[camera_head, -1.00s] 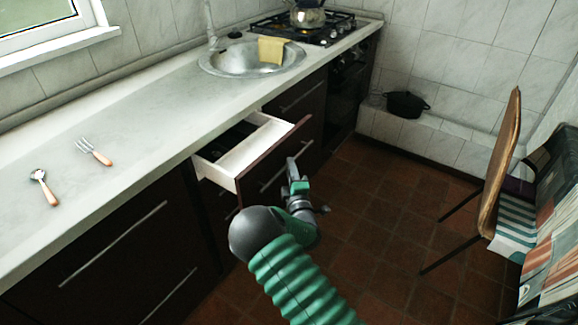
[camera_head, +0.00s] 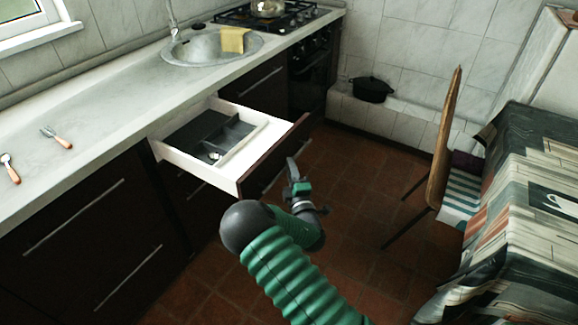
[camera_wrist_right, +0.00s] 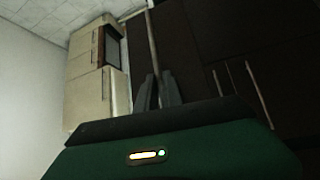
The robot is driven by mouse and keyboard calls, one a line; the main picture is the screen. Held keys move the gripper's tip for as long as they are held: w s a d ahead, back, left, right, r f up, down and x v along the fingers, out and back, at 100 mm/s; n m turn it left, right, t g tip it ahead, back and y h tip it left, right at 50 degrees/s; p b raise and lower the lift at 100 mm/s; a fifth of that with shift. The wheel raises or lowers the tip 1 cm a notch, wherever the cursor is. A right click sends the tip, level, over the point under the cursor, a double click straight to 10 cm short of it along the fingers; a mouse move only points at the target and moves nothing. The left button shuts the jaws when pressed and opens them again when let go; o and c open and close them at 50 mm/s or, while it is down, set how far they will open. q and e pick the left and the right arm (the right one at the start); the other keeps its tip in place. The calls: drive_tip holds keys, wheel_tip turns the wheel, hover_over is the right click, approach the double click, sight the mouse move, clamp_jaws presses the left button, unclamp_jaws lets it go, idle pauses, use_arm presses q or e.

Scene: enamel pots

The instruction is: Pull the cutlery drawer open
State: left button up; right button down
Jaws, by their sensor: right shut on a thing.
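The cutlery drawer (camera_head: 205,174) stands well out from under the counter, with white walls and a dark front (camera_head: 272,154). A dark divided tray (camera_head: 196,136) lies inside it, with a small shiny thing in one compartment. My right gripper (camera_head: 291,168) is at the outer side of the drawer front, shut on the drawer's bar handle. In the right wrist view the two fingers (camera_wrist_right: 156,90) close around the long thin handle (camera_wrist_right: 153,45) in front of the dark panel. The exact contact is dim there. My left gripper is not in view.
A fork (camera_head: 57,138) and a spoon (camera_head: 10,168) lie on the counter (camera_head: 110,105). A chair (camera_head: 440,150) and a cloth-covered table (camera_head: 520,200) stand at the right. The tiled floor (camera_head: 345,190) between is clear.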

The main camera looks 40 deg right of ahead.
drive_tip(key=shift+s+a+f, duration=0.1)
drive_tip(key=shift+a+f, duration=0.1)
drive_tip(key=shift+f, duration=0.2)
drive_tip(key=c, duration=1.5)
unclamp_jaws()
drive_tip(key=shift+r, duration=0.2)
drive_tip(key=p+v, duration=0.2)
drive_tip(key=v, duration=1.4)
drive_tip(key=shift+s+a+f, duration=0.1)
drive_tip(key=shift+s+a, duration=0.05)
drive_tip(key=shift+s, duration=0.15)
